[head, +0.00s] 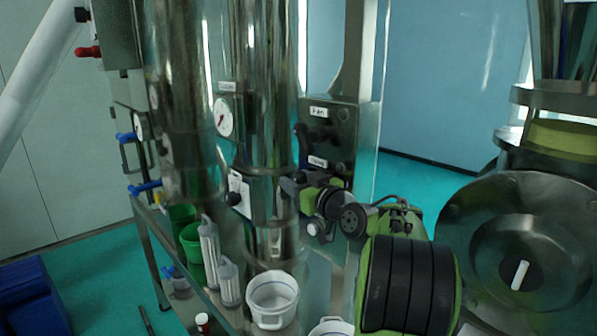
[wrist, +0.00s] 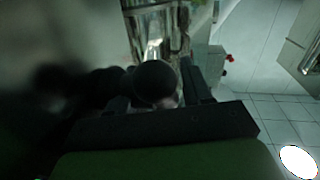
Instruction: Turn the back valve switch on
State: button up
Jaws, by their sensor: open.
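A dark control box (head: 345,125) with black knobs (head: 318,133) and small white labels stands on the column in the middle of the head view. My gripper (head: 290,186) is just below and in front of this box, pointing left. In the wrist view my gripper (wrist: 158,88) is open, with a finger on each side of a round black knob (wrist: 155,80). I cannot tell whether the fingers touch it, or which labelled switch it is. The knob's mounting is hidden behind it. Blue-handled valves (head: 126,137) sit on the left side of the steel frame.
Tall steel cylinders (head: 265,80) and a pressure gauge (head: 223,117) stand close to my gripper. White pots (head: 273,300), clear tubes (head: 210,250) and green buckets (head: 183,215) are below. A round steel lid (head: 465,220) is at right.

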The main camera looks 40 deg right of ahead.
jog(key=shift+f, duration=0.1)
grip_shut()
jog(key=shift+b, duration=0.4)
